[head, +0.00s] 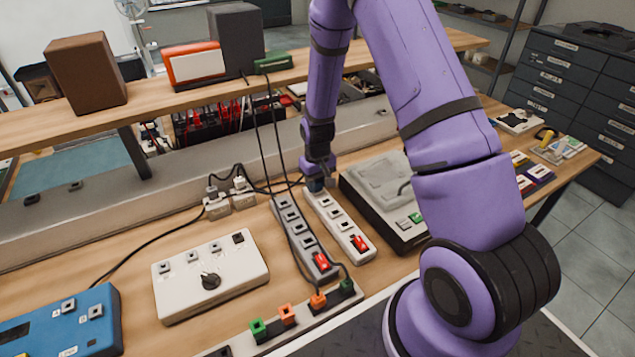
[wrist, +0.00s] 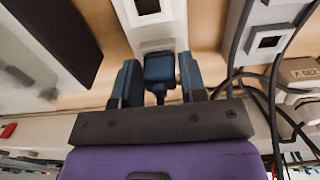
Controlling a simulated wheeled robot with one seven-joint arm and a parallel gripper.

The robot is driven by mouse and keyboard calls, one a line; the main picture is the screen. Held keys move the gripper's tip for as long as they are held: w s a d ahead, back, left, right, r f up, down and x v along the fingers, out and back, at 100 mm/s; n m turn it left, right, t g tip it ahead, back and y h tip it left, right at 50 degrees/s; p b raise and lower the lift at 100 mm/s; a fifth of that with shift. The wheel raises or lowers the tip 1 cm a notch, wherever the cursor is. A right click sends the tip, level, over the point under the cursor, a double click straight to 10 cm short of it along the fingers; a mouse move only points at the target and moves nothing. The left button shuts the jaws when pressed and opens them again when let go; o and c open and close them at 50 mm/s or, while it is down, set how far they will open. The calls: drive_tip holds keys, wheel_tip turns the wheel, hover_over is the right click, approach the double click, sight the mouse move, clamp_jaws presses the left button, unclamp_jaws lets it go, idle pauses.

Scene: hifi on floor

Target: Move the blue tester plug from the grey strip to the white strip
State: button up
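The blue tester plug (wrist: 160,68) is between the two fingers of my gripper (wrist: 160,80) in the wrist view.
Black cables hang over the grey strip. A grey device (head: 385,195) stands close on the right of the white strip. A cream box with a knob (head: 210,275) and a blue box (head: 60,322) are at the left. A low rail with orange and green plugs (head: 305,310) lies in front.

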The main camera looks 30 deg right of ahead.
drive_tip(key=o, duration=0.3)
drive_tip(key=shift+r, duration=0.15)
wheel_tip(320, 180, up, 16)
drive_tip(key=shift+f, duration=0.25)
idle(1.0)
